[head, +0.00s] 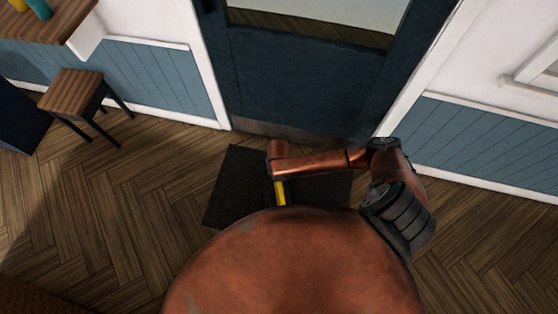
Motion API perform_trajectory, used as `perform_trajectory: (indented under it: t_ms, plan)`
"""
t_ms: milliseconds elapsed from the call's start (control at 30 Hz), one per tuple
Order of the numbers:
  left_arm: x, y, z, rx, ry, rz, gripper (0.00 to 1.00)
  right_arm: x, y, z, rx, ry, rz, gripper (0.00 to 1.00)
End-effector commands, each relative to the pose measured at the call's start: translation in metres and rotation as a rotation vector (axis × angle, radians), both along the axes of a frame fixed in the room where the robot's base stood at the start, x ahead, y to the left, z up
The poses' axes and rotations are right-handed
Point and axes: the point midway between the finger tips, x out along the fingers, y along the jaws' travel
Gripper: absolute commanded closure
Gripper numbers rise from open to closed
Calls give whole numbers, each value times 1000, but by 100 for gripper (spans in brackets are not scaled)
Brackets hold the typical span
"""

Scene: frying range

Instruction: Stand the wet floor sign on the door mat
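The door mat (232,185) is a dark, flat rectangle on the floor in front of the door, partly covered by my arm and body. A narrow yellow piece (281,192), probably part of the wet floor sign, shows over the mat just below the end of my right arm. The rest of it is hidden behind my body, so I cannot tell whether it touches the mat. My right arm reaches in from the right and bends down above the mat; its fingers cannot be made out. My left gripper is out of view.
A dark blue door (300,85) with a glass pane stands behind the mat. A wooden stool (75,90) and a table (45,20) are at the upper left. The herringbone floor (120,210) is clear left of the mat.

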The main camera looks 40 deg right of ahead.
Motion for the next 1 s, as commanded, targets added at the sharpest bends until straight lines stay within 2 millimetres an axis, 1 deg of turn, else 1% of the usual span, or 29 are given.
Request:
perform_trajectory:
  t_ms: [67, 100, 300, 567, 667, 767, 867, 1000]
  plan:
    - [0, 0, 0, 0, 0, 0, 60, 2, 1, 0, 2, -4, 1, 100]
    - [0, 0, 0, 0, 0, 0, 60, 0, 1, -1, 1, 0, 0, 80]
    - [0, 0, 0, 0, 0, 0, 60, 0, 0, -1, 0, 1, 0, 67]
    - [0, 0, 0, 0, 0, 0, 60, 0, 1, -1, 1, 0, 0, 66]
    - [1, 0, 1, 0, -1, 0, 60, 0, 0, 4, 1, 0, 1, 66]
    - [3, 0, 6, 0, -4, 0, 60, 1, 0, 16, 0, -2, 1, 66]
    - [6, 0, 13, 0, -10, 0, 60, 1, 0, 36, 0, -4, 2, 66]
    - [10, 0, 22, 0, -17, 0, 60, 1, 0, 68, 1, -5, 2, 66]
